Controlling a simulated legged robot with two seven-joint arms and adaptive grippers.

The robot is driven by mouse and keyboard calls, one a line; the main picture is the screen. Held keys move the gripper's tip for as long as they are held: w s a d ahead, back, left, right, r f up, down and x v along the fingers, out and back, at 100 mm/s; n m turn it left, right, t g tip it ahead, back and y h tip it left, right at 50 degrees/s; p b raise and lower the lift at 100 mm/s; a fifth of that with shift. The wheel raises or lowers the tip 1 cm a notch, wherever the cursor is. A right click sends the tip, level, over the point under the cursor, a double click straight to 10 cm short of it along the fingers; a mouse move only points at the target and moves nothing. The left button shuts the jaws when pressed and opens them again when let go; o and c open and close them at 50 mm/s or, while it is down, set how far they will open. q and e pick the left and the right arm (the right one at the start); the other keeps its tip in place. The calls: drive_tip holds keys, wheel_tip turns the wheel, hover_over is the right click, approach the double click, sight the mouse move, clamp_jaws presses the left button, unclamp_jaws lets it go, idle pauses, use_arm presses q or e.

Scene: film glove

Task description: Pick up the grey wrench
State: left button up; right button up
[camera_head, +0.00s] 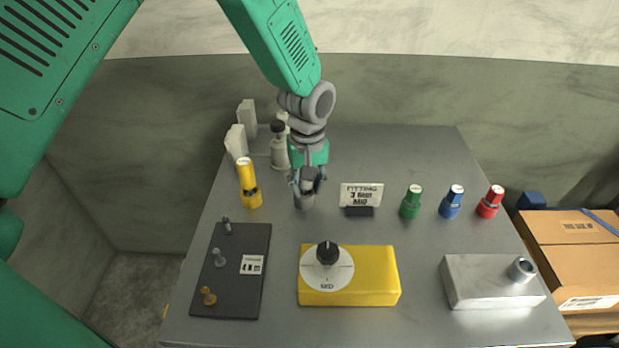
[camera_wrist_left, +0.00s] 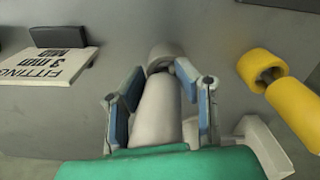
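The grey wrench (camera_head: 305,201) is a thick grey tool at the middle of the table, partly hidden behind my left gripper. In the left wrist view the grey wrench (camera_wrist_left: 156,115) lies between the fingers, its rounded end just past the fingertips. My left gripper (camera_head: 307,183) reaches down from above with a finger on each side of the tool. The left gripper also shows in the left wrist view (camera_wrist_left: 160,72), its blue-sided fingers close along the tool's sides. Whether they press on it I cannot tell. My right gripper is not in view.
A yellow tool (camera_head: 249,184) stands left of the gripper, a pale bottle (camera_head: 279,150) behind it. A sign (camera_head: 361,196) stands close right, then green (camera_head: 411,202), blue (camera_head: 452,202) and red (camera_head: 490,202) tools. A yellow box (camera_head: 375,275) and dark plate (camera_head: 236,290) lie in front.

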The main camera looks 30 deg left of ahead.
use_arm(q)
drive_tip(key=shift+w+a, duration=0.1)
drive_tip(key=shift+a, duration=0.15)
clamp_jaws()
drive_tip(key=shift+a+f, duration=0.15)
drive_tip(key=shift+a, duration=0.5)
drive_tip(key=shift+w+d, duration=0.15)
drive_tip(key=shift+d, duration=0.2)
drive_tip(key=shift+r, duration=0.45)
wheel_tip(320, 180, up, 9)
drive_tip(key=shift+d+r, duration=0.1)
drive_tip(key=shift+r, duration=0.05)
unclamp_jaws()
clamp_jaws()
drive_tip(key=shift+a, duration=0.2)
